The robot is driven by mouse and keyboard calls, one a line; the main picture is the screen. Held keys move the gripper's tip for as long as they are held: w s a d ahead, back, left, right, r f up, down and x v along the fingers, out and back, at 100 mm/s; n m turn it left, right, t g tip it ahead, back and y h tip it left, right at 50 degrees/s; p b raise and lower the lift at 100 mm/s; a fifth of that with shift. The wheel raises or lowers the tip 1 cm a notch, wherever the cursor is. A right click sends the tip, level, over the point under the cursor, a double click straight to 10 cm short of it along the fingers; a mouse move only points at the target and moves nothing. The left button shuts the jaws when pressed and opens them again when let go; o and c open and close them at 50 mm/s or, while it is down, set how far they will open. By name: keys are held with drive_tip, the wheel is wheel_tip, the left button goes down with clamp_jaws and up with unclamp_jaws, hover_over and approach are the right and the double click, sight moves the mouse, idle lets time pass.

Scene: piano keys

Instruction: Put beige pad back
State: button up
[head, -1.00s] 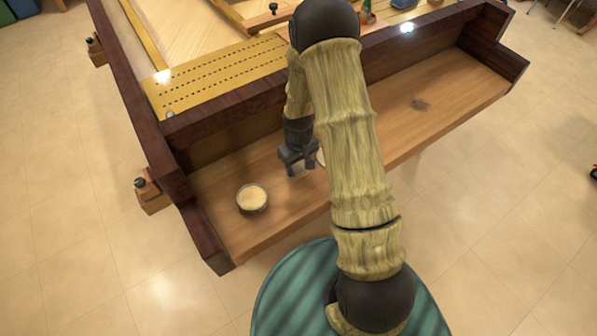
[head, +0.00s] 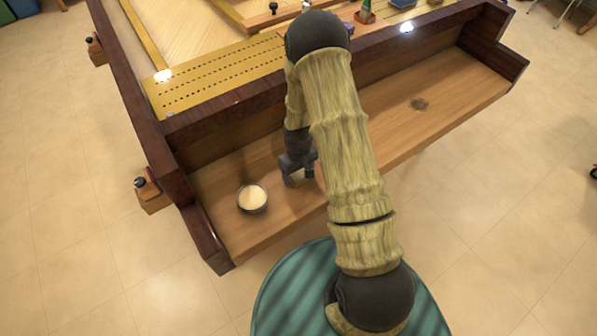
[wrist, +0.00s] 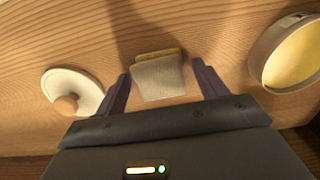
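The beige pad (wrist: 158,78) is a small, pale block with a yellowish far edge, lying on the wooden shelf. In the wrist view it sits between the two dark fingers of my gripper (wrist: 161,70), with a narrow gap on each side. My gripper is open and low over the shelf. In the head view my gripper (head: 297,180) is right of the round container, and a bit of beige shows between its fingers.
A round container with pale yellow contents (head: 252,198) stands close by; it is also at the wrist view's right (wrist: 297,55). A white lid with a wooden knob (wrist: 72,92) lies left of the pad.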

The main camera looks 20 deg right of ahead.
sight(298, 174)
wheel_tip(298, 174, up, 12)
drive_tip(key=shift+r, duration=0.15)
idle(0.6)
idle(0.4)
drive_tip(key=s+r+m+t, duration=0.2)
drive_tip(key=s+r+m, duration=0.1)
drive_tip(key=s+r, duration=1)
drive_tip(key=shift+s+r+m+t, duration=0.3)
drive_tip(key=shift+s+r, duration=0.05)
drive_tip(key=shift+s, duration=0.25)
idle(0.5)
